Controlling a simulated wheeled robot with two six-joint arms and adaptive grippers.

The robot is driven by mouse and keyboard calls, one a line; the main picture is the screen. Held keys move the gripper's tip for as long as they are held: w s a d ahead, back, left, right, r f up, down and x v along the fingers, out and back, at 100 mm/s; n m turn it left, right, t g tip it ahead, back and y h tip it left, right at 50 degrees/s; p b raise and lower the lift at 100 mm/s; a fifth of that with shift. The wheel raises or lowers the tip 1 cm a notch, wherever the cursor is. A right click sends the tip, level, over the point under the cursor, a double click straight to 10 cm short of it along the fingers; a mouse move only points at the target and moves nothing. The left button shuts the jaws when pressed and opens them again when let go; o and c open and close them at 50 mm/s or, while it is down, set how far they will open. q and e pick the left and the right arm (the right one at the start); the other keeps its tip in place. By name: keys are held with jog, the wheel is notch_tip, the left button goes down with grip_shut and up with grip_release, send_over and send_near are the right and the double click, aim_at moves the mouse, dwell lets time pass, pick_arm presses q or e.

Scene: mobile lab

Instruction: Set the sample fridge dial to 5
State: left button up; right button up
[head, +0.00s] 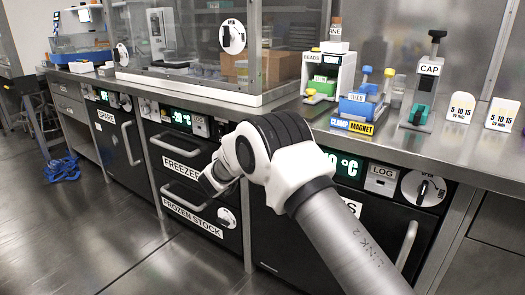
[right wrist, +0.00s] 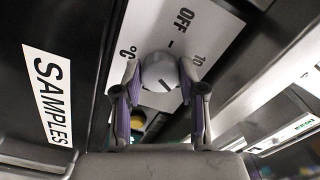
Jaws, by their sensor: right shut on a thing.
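In the right wrist view, a small round white knob (right wrist: 160,74) sits on a white dial plate (right wrist: 210,22) marked OFF, 10 and °C. A SAMPLES label (right wrist: 48,95) is beside it on the dark front. My right gripper (right wrist: 160,82) is shut on the knob, with a finger on each side. A dark line shows on the knob, but I cannot tell which number it points to. In the head view, my arm covers much of the sample fridge (head: 290,245). Its green display (head: 350,166) is partly hidden and ends in 0 °C. My left gripper is not in view.
The freezer (head: 180,150) and frozen stock drawer (head: 190,218) are left of my arm. A LOG button panel (head: 381,180) and a black-handled round disc (head: 422,189) are right of the display. The steel counter (head: 440,145) above holds labware.

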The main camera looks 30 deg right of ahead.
dwell(0.4)
jog(key=o, duration=1.1)
jog(key=shift+o, duration=0.2)
jog(key=v, duration=1.2)
jog(key=shift+f, duration=0.1)
